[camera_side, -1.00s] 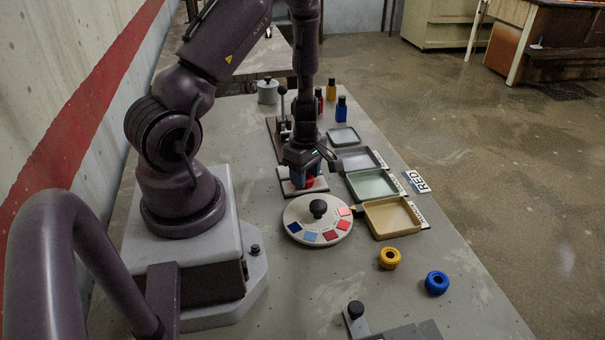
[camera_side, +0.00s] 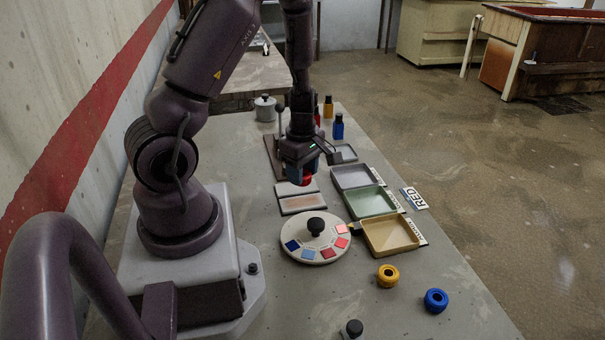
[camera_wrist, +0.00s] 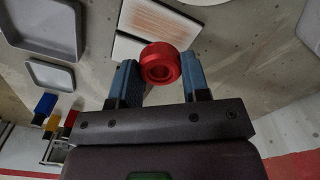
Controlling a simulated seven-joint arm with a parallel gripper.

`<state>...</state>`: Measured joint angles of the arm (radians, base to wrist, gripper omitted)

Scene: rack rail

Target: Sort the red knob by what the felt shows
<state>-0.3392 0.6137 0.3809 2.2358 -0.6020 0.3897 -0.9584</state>
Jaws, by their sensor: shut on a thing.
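The red knob (camera_side: 307,180) is a ring-shaped piece with a hole in its face, clearest in the wrist view (camera_wrist: 160,63). My gripper (camera_side: 302,178) is shut on it, with a blue finger on each side in the wrist view (camera_wrist: 160,80). The felt (camera_side: 302,203) is a pale pad with a reddish-brown smear along it; it also shows at the top of the wrist view (camera_wrist: 160,19). The knob is beyond this pad, over or near a plain white pad (camera_side: 288,188). Whether it touches that pad I cannot tell.
A grey tray (camera_side: 353,178), a green tray (camera_side: 370,203) and a tan tray (camera_side: 390,236) line the right side, with a smaller grey tray behind. A colour-swatch dial (camera_side: 316,227), yellow ring (camera_side: 388,275) and blue ring (camera_side: 436,300) are nearer.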

